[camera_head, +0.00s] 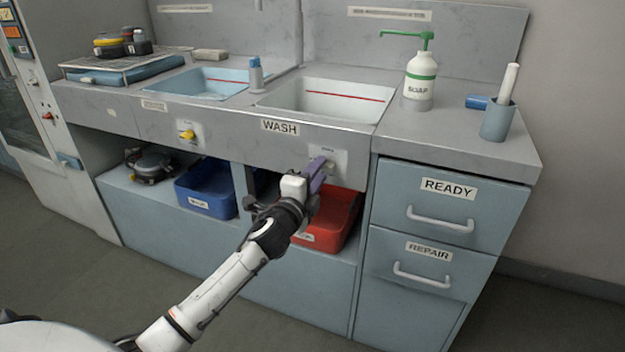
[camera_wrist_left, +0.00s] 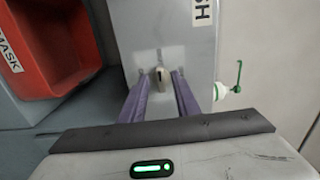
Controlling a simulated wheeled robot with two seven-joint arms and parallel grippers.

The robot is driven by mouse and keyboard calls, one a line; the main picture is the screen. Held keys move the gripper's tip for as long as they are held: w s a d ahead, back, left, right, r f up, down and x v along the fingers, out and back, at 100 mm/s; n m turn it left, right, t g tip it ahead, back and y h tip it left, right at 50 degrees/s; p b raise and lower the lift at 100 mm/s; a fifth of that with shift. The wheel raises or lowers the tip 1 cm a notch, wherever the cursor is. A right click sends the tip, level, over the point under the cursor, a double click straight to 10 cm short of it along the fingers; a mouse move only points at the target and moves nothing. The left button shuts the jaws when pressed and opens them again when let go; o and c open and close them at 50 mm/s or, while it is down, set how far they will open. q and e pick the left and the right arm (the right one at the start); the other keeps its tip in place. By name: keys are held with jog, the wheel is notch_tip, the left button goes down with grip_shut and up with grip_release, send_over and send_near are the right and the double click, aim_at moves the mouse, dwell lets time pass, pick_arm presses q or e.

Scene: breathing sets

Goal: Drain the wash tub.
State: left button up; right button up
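The wash tub (camera_head: 330,101) is the white basin with a red line inside, right of centre; the WASH label (camera_head: 280,127) is on the panel below its left part. I cannot tell its water level. My left gripper (camera_head: 318,172), with purple fingers, reaches the panel below the tub by a small placard. In the left wrist view my left gripper (camera_wrist_left: 162,76) is open, its fingers on either side of a small pale drain handle (camera_wrist_left: 160,77) on the grey panel, with gaps on both sides. The head view mostly hides the handle behind the fingers. My right gripper is out of view.
A red bin (camera_head: 338,222) sits on the shelf below, close to my left gripper; a blue bin (camera_head: 207,188) is further left. A yellow knob (camera_head: 187,135) is under the blue-lined basin (camera_head: 205,82). A soap bottle (camera_head: 419,80) and READY drawer (camera_head: 440,205) are right.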

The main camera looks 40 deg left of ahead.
pick_arm(q)
jog(key=v, duration=0.9)
jog(key=shift+s+p, duration=0.4)
